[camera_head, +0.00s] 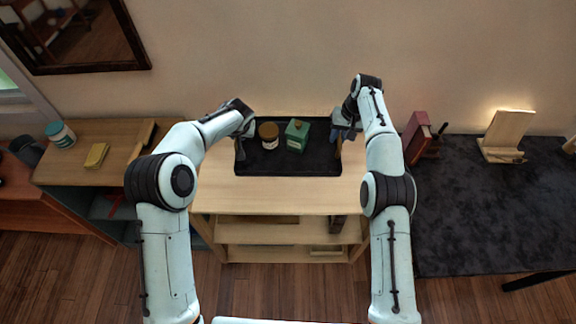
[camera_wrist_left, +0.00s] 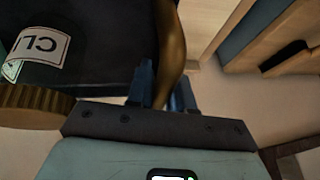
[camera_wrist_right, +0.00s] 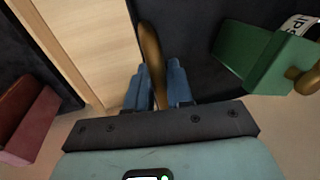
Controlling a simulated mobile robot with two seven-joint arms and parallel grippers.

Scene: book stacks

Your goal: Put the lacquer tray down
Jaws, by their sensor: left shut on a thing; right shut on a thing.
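The black lacquer tray (camera_head: 290,168) is over the top of the light wooden shelf unit (camera_head: 280,195), near the wall. I cannot tell whether it touches the top. It looks about level. A dark jar with a brown lid (camera_head: 269,136) and a green canister (camera_head: 297,135) stand upright on it. My left gripper (camera_wrist_left: 165,88) is shut on the tray's left brass handle (camera_wrist_left: 168,45). My right gripper (camera_wrist_right: 154,85) is shut on the right brass handle (camera_wrist_right: 150,45). In the head view, my wrists partly hide both handles.
On the right, a dark-topped table (camera_head: 480,220) bears a red book (camera_head: 416,138) and a wooden stand (camera_head: 505,135). Bare wood shows in front of the tray.

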